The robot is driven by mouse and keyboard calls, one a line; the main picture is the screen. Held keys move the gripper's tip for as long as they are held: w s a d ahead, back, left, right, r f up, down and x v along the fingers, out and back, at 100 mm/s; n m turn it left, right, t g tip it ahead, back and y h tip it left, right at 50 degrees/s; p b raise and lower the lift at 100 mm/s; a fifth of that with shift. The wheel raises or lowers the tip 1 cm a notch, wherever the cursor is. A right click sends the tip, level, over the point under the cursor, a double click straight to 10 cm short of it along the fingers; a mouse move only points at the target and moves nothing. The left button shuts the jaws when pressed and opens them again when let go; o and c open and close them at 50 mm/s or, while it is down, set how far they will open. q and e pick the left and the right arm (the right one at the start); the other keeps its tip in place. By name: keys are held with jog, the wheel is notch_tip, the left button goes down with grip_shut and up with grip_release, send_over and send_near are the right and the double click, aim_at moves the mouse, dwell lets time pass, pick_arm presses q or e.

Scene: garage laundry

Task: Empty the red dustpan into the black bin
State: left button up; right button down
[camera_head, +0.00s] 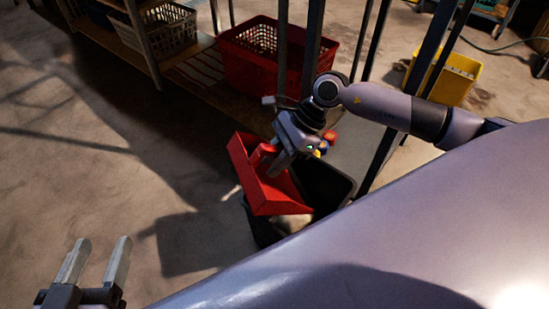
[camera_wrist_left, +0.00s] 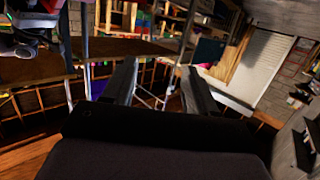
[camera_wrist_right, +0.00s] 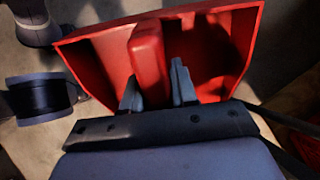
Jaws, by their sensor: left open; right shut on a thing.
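The red dustpan (camera_head: 272,190) is held in my right gripper (camera_head: 277,162), tilted steeply over the black bin (camera_head: 328,184). In the right wrist view the dustpan (camera_wrist_right: 95,58) fills the top, and the gripper's fingers (camera_wrist_right: 158,85) close on its raised red handle. The black bin stands on the floor, partly hidden by the dustpan and my body.
A red basket (camera_head: 268,62) and a light basket (camera_head: 166,30) sit on a low wooden shelf (camera_head: 190,70). Dark metal posts stand close to the right arm. A yellow bucket (camera_head: 455,78) is at the back right. The floor (camera_head: 100,150) at left is clear.

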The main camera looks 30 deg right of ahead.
aim_at(275, 147)
dwell(0.3)
jog(key=shift+r+p, duration=0.4)
jog(key=shift+p, duration=0.3)
jog(key=r+h+p, duration=0.1)
jog(key=p, duration=0.1)
jog(key=shift+a+r+h+p, duration=0.1)
jog(key=shift+h+p, duration=0.2)
jog(key=shift+h, duration=0.1)
jog(key=r+h+p, duration=0.1)
jog(key=h+p, duration=0.1)
jog(key=p, duration=0.1)
jog(key=shift+r+g+h+p, duration=0.3)
jog(key=shift+r+h, duration=0.05)
jog(key=shift+h, duration=0.05)
jog(key=shift+r+h+p, duration=0.25)
jog(key=shift+h+p, duration=0.35)
jog(key=shift+h, duration=0.4)
pick_arm(q)
jog(key=g, duration=0.1)
jog(key=d+n+g, duration=0.1)
jog(key=d, duration=0.1)
jog(key=shift+w+r+n+g, duration=0.3)
jog(key=shift+w+n+g, duration=0.05)
jog(key=shift+n+g, duration=0.05)
pick_arm(e)
jog(key=shift+f, duration=0.1)
